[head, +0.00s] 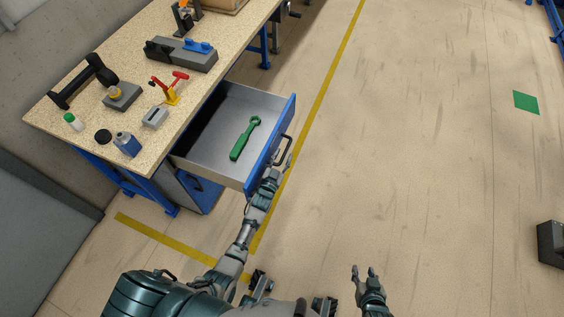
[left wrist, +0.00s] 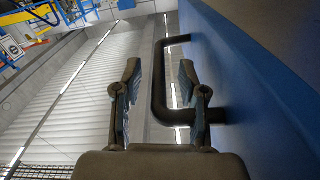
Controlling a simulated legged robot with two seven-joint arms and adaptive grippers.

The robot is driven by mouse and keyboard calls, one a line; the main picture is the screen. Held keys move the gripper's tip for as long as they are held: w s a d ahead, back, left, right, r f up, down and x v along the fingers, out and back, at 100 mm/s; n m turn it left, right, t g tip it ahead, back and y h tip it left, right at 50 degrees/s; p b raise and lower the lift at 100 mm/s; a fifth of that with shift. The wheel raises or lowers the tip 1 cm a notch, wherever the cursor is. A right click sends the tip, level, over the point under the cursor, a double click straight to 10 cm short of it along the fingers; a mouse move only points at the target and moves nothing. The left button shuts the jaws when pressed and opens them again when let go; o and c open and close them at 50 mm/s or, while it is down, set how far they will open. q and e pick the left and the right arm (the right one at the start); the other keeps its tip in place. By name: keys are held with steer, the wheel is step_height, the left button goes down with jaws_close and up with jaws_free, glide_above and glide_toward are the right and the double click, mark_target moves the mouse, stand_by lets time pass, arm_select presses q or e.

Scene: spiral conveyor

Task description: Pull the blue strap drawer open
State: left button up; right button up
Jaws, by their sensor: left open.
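The drawer with the blue front (head: 270,146) stands pulled out from under the workbench, its grey inside showing. A green wrench (head: 245,138) lies in it. A dark bar handle (head: 284,149) is on the front; the handle also shows in the left wrist view (left wrist: 158,85), beside the blue drawer front (left wrist: 250,70). My left gripper (head: 283,168) is at the near end of the handle. In the left wrist view its fingers are apart, with the handle showing between them; contact cannot be told. My right gripper (head: 364,271) is open and empty over the floor, away from the drawer.
A dark grey box (head: 551,243) sits at the right edge. The floor right of the drawer is clear.

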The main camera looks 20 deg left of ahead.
arm_select(q)
steer(key=s, duration=1.1)
steer(key=shift+s, duration=0.4)
steer(key=shift+d, duration=0.25)
arm_select(e)
steer(key=shift+d, duration=0.4)
arm_select(q)
steer(key=s+f+g+p, duration=0.5)
steer(key=s+f+g, duration=0.3)
steer(key=s, duration=0.9)
steer(key=s+a+f+g+p, duration=0.1)
steer(key=s+f+g+p, duration=0.4)
steer(key=s, duration=1.1)
step_height(320, 180, down, 6)
steer(key=g, duration=0.3)
steer(key=shift+s+f+p, duration=0.15)
steer(key=shift+s+p, duration=0.2)
steer(key=shift+s, duration=0.05)
arm_select(e)
steer(key=s+d+f+g, duration=0.1)
steer(key=s+f+g, duration=0.2)
steer(key=s+f, duration=0.4)
steer(key=s+d+f+g+h, duration=0.1)
steer(key=s+f, duration=0.5)
steer(key=f, duration=0.9)
steer(key=d+g, duration=0.1)
steer(key=g, duration=0.1)
steer(key=shift+s+d+g+h, duration=0.2)
steer(key=shift+s+g+h, duration=0.1)
steer(key=shift+s+g, duration=0.1)
